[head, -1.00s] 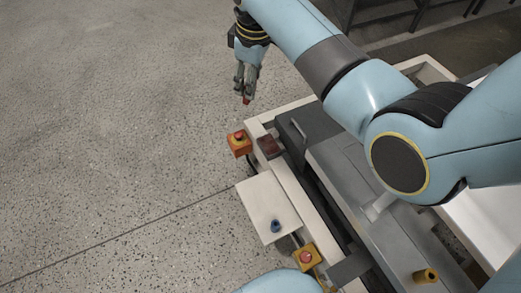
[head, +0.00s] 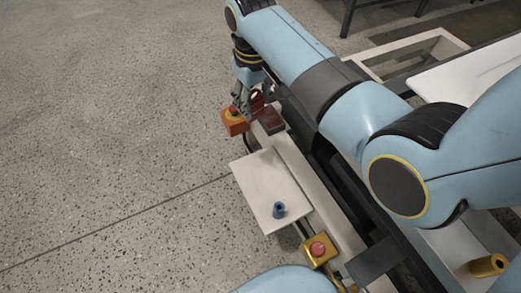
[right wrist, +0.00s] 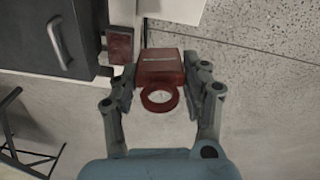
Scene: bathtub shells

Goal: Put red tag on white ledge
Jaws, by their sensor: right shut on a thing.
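The red tag (right wrist: 160,68), a block with a ring on it, is between the fingers of my right gripper (right wrist: 162,88) in the right wrist view. The gripper is shut on it. In the head view the right gripper (head: 241,104) hangs close above an orange box, and the tag (head: 257,98) is partly hidden behind the fingers. The white ledge (head: 262,178), a flat plate, juts out from the machine's side below the gripper in the picture; the tag is apart from it. A white surface (right wrist: 172,9) shows at the top of the wrist view. My left gripper is not in view.
The orange box (head: 233,127) with a red button stands beside a dark red block (head: 270,119) on the machine's edge. A blue peg (head: 279,210) stands on the ledge's near end. A yellow box (head: 318,250) with a red button is below it. The ledge's far part is clear.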

